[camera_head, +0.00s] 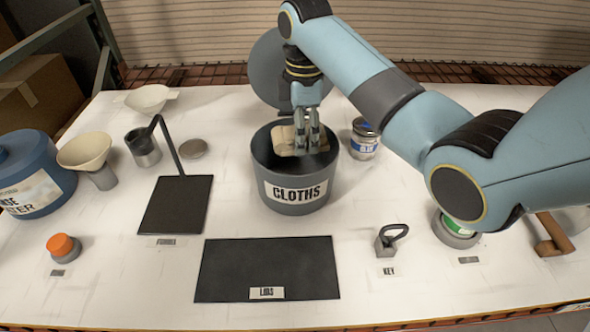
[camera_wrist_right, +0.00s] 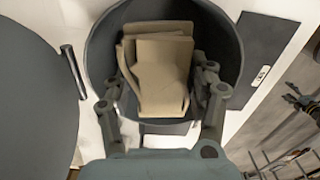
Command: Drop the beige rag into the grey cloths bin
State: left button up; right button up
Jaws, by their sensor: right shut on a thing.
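The grey cloths bin (camera_head: 293,196), labelled CLOTHS, stands upright and open-topped in the middle of the table. My right gripper (camera_head: 308,148) points down into its mouth, fingertips below the rim. It is shut on the folded beige rag (camera_head: 284,140), which is inside the bin's opening. In the right wrist view the rag (camera_wrist_right: 160,72) shows between the fingers (camera_wrist_right: 165,92), with the bin's dark wall (camera_wrist_right: 222,50) around it. Whether the rag touches the bin floor cannot be told. My left gripper is not in view.
A round blue-grey disc (camera_head: 266,70) rises behind the bin. A small jar (camera_head: 364,138) stands close to the bin's right. A black stand with a bent rod (camera_head: 175,205) is at the left, and a black LIDS mat (camera_head: 268,268) lies in front. Bare white table lies between them.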

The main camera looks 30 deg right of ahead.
jog(key=o, duration=1.2)
jog(key=shift+r, duration=3.75)
